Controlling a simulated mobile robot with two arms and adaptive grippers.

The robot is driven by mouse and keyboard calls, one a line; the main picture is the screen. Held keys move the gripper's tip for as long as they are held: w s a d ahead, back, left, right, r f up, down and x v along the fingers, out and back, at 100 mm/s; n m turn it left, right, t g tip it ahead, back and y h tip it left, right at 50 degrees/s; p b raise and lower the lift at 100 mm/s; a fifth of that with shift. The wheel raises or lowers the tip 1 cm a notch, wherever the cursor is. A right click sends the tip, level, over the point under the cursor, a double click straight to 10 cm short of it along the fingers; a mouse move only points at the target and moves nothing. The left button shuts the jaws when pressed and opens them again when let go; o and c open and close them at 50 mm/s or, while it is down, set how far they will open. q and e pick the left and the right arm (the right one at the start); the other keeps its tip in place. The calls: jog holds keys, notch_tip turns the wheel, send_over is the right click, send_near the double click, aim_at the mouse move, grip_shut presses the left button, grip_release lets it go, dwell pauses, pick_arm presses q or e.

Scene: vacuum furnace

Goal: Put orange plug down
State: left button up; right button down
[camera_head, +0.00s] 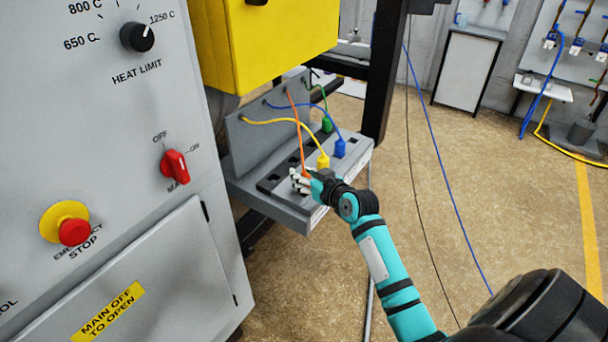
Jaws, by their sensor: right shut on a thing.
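My right gripper (306,182) reaches in from the lower right to the grey socket panel (262,205). It is shut on the orange plug (305,173), which is mostly hidden by the fingers. The orange cable (298,122) runs from the plug up to the panel's back plate. The gripper is low over the sloped panel face, among the dark sockets. I cannot tell whether the plug touches the panel. My left gripper is not in view.
A yellow plug (323,161), a blue plug (339,148) and a green plug (327,125) stand on the panel close by, with looping cables. Dark empty sockets (270,183) lie to the left. A grey control cabinet (130,180) and a yellow box (270,40) border the panel.

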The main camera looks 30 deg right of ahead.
jog(key=shift+f, duration=0.4)
jog(key=c, duration=1)
grip_release()
jog(key=shift+r, duration=0.1)
